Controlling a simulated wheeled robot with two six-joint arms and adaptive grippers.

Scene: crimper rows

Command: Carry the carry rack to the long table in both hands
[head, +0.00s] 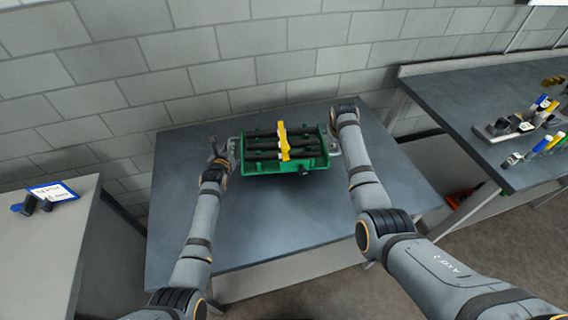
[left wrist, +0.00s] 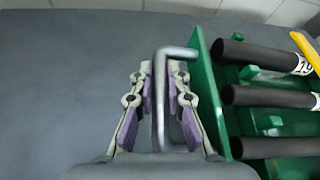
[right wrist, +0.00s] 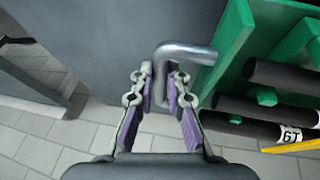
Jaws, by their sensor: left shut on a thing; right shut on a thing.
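The carry rack (head: 262,167) is a green tray with metal side handles, on the blue-grey table in the middle of the head view. It holds several dark tubes, and a yellow piece (head: 283,141) stands across them. My left gripper (head: 219,158) is at the rack's left handle, its purple-padded fingers shut on the handle (left wrist: 159,95). My right gripper (head: 337,140) is at the right side, shut on the other handle (right wrist: 188,51). The rack looks level; I cannot tell whether it touches the table. The long table (head: 449,95) is probably the one at the right.
On the right table, a dark holder (head: 497,133) carries several blue and yellow pens or tools. A grey table (head: 45,240) at the left holds a blue-edged sign (head: 53,191). A block wall stands behind. The front of the middle table (head: 285,215) is clear.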

